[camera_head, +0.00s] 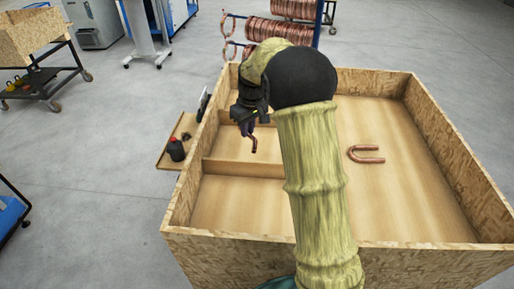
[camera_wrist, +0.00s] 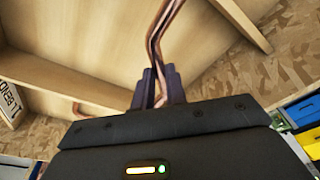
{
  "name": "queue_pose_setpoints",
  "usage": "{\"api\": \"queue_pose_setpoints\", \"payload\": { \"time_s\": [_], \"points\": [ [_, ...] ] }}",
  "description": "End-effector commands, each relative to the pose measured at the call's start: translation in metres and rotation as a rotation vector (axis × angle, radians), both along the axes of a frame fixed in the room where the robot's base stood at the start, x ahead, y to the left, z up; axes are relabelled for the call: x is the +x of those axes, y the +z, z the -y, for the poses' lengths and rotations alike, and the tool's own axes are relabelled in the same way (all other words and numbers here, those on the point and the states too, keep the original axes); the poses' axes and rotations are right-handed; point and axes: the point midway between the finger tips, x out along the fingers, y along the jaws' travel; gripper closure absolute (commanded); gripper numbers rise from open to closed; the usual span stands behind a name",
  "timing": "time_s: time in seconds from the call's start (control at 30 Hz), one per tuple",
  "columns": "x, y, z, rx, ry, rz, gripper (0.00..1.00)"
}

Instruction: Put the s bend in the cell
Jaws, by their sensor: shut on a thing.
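The s bend (camera_head: 253,145) is a thin copper tube held by my gripper (camera_head: 246,122). In the wrist view the s bend (camera_wrist: 160,38) rises from between the dark fingers of my gripper (camera_wrist: 157,92), which are shut on it. In the head view it hangs over the left, divided part of the wooden crate (camera_head: 453,165). I cannot tell whether its lower end touches the cell floor. A divider (camera_head: 244,168) runs across the left side and separates cells. My arm hides the crate's middle and part of the dividers.
A copper U-shaped tube (camera_head: 366,154) lies on the crate floor at the right. The front left cell (camera_head: 240,203) looks empty. A side shelf with a dark bottle (camera_head: 176,150) is left of the crate. A rack of copper coils (camera_head: 275,30) stands behind.

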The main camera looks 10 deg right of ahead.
Motion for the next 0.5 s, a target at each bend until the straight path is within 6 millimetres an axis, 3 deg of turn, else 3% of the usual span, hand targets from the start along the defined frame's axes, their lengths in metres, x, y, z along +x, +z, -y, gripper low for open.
{"api": "queue_pose_setpoints", "payload": {
  "time_s": [0.23,0.5],
  "points": [
    [-0.001,-0.040,0.000,0.000,0.000,-0.003,1.00],
    [0.000,-0.046,0.000,0.001,0.000,0.000,1.00]
  ]
}}
